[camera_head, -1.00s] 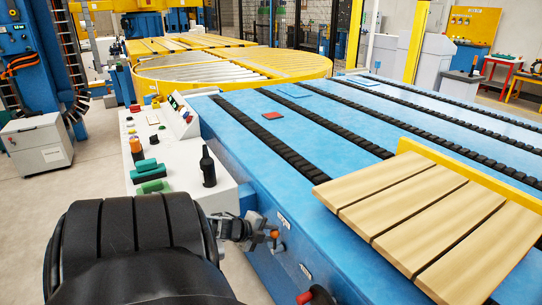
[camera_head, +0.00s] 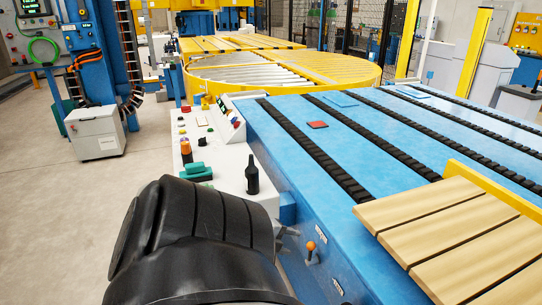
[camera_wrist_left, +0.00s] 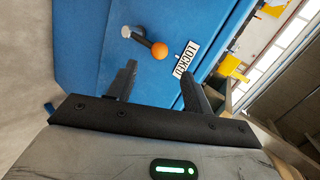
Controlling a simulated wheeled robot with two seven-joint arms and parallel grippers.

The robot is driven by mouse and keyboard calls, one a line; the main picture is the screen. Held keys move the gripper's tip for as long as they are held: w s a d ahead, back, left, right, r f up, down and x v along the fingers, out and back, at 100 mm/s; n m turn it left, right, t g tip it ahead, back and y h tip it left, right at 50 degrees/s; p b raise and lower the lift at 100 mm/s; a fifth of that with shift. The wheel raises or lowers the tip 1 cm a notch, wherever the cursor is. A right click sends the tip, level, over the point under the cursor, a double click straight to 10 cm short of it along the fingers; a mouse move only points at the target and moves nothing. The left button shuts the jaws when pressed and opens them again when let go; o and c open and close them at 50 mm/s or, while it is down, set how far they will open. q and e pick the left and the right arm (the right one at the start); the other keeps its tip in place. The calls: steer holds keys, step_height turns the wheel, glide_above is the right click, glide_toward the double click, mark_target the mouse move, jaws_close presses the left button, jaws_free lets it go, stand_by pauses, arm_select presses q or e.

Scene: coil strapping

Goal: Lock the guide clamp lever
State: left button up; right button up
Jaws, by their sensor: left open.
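The guide clamp lever (camera_head: 311,246) has an orange ball knob and stands on the blue side face of the conveyor. In the left wrist view the lever (camera_wrist_left: 147,42) runs from a pale pivot to its orange knob, which lies close to a white label (camera_wrist_left: 187,57) reading LOCKED. My left gripper (camera_wrist_left: 158,84) is open and empty. Its two fingers point toward the lever, with the knob just beyond the fingertips; I see no contact. In the head view my black arm hides most of the left gripper. My right gripper is out of view.
The blue conveyor (camera_head: 330,160) with black chain strips fills the right side. A wooden slatted pallet (camera_head: 450,235) lies on it. Grey floor is open at left.

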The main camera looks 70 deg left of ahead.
arm_select(q)
steer(key=v, duration=0.7)
steer(key=shift+s+r, duration=0.2)
steer(key=shift+s, duration=0.1)
